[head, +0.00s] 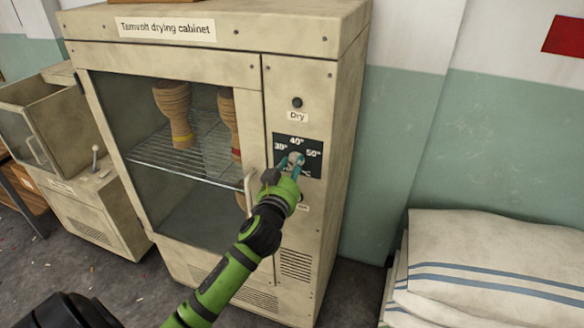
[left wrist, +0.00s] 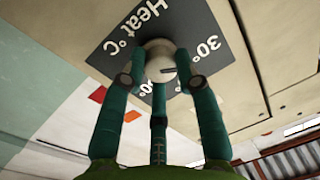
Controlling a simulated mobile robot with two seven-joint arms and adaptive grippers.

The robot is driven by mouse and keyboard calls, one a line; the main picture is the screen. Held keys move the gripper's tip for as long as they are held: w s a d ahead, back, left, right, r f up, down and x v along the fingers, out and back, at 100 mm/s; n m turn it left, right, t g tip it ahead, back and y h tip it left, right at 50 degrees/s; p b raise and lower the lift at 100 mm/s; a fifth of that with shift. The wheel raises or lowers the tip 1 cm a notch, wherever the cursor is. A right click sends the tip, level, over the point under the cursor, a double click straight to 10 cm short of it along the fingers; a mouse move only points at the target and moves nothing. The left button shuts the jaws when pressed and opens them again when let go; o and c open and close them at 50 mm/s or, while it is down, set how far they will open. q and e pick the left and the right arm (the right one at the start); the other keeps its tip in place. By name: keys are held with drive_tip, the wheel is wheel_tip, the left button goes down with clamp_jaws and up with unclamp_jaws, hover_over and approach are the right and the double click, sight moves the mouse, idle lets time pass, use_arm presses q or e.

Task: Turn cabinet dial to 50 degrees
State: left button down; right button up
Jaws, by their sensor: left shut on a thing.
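The cabinet dial (left wrist: 160,60) is a pale round knob on a dark panel (head: 312,166) marked 30°, 40° and 50° on the drying cabinet (head: 312,85). My left gripper (head: 291,163) has teal fingers and is shut on the dial. In the left wrist view, the gripper's (left wrist: 160,75) fingers stand around the knob. A short dark mark on the knob points right in that view, toward the side of the 30° label. The other labels are partly covered by fingers, so the exact reading is unclear. My right gripper is out of view.
Above the dial is a black button (head: 297,102) labelled Dry. The glass door (head: 205,205) with a pale handle is left of the panel, with wooden goblet drum bodies (head: 174,108) on a wire shelf (head: 165,155) behind it. Stacked striped sacks (head: 490,255) lie at the right.

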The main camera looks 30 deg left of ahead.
use_arm(q)
drive_tip(key=m+p, duration=0.1)
drive_tip(key=m, duration=0.5)
drive_tip(key=m+p, duration=0.1)
drive_tip(key=m, duration=0.5)
drive_tip(key=shift+a+t, duration=0.1)
drive_tip(key=shift+t, duration=0.3)
drive_tip(key=m+h+p, duration=0.1)
drive_tip(key=m, duration=0.5)
drive_tip(key=m+h+p, duration=0.1)
drive_tip(key=m+p, duration=0.1)
drive_tip(key=m, duration=0.4)
drive_tip(key=shift+a, duration=0.15)
drive_tip(key=shift+r+m, duration=0.1)
drive_tip(key=shift+m, duration=0.4)
